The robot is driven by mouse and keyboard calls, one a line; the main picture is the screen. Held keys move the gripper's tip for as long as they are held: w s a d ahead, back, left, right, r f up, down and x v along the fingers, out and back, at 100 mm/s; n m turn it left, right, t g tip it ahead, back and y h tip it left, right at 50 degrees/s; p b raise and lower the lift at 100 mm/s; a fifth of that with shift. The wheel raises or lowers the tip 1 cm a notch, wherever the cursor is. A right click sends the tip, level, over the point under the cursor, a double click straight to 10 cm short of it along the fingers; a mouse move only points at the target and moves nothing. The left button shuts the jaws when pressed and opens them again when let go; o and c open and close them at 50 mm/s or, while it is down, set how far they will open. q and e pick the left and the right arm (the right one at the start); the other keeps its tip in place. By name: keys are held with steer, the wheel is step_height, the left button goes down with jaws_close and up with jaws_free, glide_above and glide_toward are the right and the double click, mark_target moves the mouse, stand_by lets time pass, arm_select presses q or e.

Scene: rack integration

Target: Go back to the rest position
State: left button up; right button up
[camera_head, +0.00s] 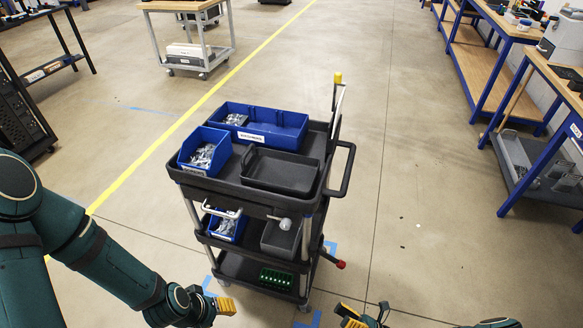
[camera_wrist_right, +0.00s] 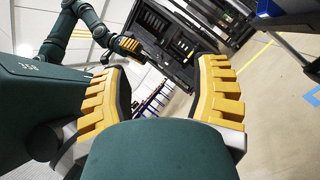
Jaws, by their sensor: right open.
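My right gripper (camera_head: 366,318) shows at the bottom edge of the head view, partly cut off, right of the cart's foot. In the right wrist view its two yellow-padded fingers (camera_wrist_right: 160,85) are spread wide with nothing between them. My left arm comes in from the left of the head view and ends at my left gripper (camera_head: 225,306), left of and nearer than the cart. Only a small yellow part of it shows. It also appears in the right wrist view (camera_wrist_right: 130,45), too small to tell its opening. Neither gripper visibly touches anything.
A black three-tier cart (camera_head: 225,188) stands ahead, with a long blue bin (camera_head: 285,138), a small blue bin (camera_head: 190,168) of metal parts and a dark tray (camera_head: 280,172) on top. Blue-framed workbenches (camera_head: 490,75) line the right. The floor right of the cart is clear.

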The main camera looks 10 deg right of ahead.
steer(key=a+f+n+g+h+b, duration=0.1)
steer(key=a+n+g+h+b, duration=0.1)
steer(key=a+n+g+h, duration=0.6)
steer(key=a+f+n+g+h+b, duration=0.1)
steer(key=a+n+g+b, duration=0.15)
steer(key=n+g, duration=0.9)
steer(key=w+a+r+n+t+h+b, duration=0.2)
steer(key=w+r+n+t+h, duration=0.2)
steer(key=n, duration=1)
step_height(320, 180, up, 3)
steer(key=t+h, duration=0.2)
steer(key=t, duration=0.2)
steer(key=shift+w+a+b, duration=0.3)
steer(key=shift+b, duration=0.1)
